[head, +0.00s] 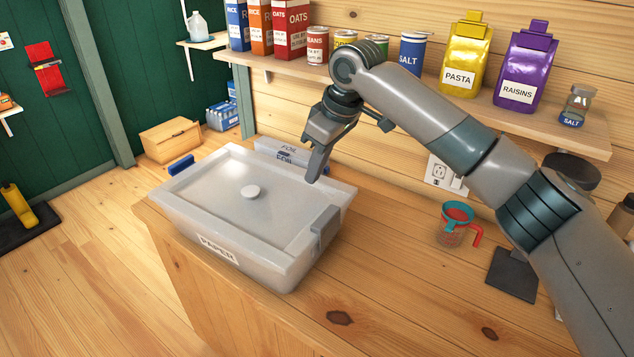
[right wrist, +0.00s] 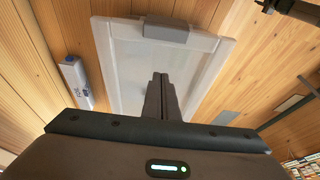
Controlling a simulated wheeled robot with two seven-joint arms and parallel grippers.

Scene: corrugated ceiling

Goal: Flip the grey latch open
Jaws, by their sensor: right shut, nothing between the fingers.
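A blue latch-like piece (head: 181,165) is at the opposite end. My right gripper (head: 312,180) is shut and empty, pointing down near the lid's back right edge, apart from the grey latch. In the right wrist view the closed fingers (right wrist: 160,80) overlap the lid. My left gripper is out of view.
A foil carton (head: 285,152) lies behind the box. A measuring cup (head: 455,222) and a dark square plate (head: 512,272) are to the right. A shelf (head: 560,122) with packets and tins runs above.

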